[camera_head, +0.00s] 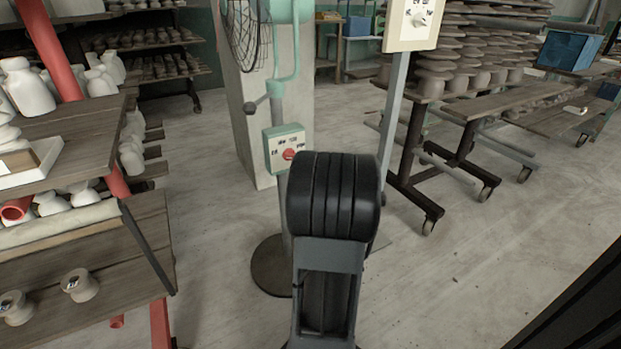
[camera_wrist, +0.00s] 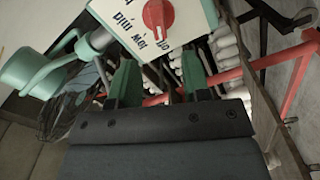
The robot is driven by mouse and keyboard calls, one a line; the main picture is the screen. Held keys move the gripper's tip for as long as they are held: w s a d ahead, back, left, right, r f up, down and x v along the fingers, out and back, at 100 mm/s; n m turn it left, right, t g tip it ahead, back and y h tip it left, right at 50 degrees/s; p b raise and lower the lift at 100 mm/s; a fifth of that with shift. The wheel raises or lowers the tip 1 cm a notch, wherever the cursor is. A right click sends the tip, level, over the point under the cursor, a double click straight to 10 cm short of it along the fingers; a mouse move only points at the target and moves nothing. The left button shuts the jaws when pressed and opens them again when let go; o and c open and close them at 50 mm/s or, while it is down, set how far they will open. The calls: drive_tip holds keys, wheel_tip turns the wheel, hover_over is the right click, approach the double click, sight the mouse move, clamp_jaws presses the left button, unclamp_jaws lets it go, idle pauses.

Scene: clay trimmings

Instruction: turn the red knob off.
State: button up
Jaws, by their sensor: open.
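The red knob (camera_head: 289,154) sits on the pale control box (camera_head: 272,138) on the stand of a green fan. In the wrist view the red knob (camera_wrist: 158,16) is at the top, on the box's white face (camera_wrist: 187,12) with black lettering that appears rotated. A pale mark shows on the knob; I cannot tell its setting. My gripper (camera_wrist: 160,78) has two green fingers spread apart with nothing between them. The fingertips are just below the knob in the picture and do not appear to touch it. In the head view my arm hides the gripper.
A second box with a white knob (camera_head: 419,19) stands on a grey post (camera_head: 393,110) at right. A wooden shelf (camera_head: 75,140) with white vessels is at left. Wheeled racks (camera_head: 480,105) stand at back right.

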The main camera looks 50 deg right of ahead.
drive_tip(key=p+v, duration=0.1)
drive_tip(key=v, duration=0.5)
drive_tip(key=shift+s+a, duration=0.15)
drive_tip(key=shift+s, duration=0.2)
drive_tip(key=w+a+r+m+g+y+p, duration=0.1)
drive_tip(key=w+a+r+m+g+p, duration=0.2)
drive_tip(key=a+r+p, duration=0.6)
drive_tip(key=w+a+r+m+g+p, duration=0.3)
drive_tip(key=a+r+p, duration=0.2)
drive_tip(key=r+p, duration=0.75)
drive_tip(key=s+a+r+m+g+y+p, duration=0.1)
drive_tip(key=s+a+r+g+y+p, duration=0.2)
drive_tip(key=a+r+p, duration=0.3)
drive_tip(key=s+a+r+m+g+y+p, duration=0.2)
drive_tip(key=s+a+r+p, duration=0.4)
drive_tip(key=a+p, duration=0.3)
drive_tip(key=a+r+g, duration=0.1)
drive_tip(key=a, duration=0.3)
drive_tip(key=shift+s+a+r+g+y, duration=0.15)
drive_tip(key=shift+s+r+g+y, duration=0.15)
drive_tip(key=shift+g+y, duration=0.1)
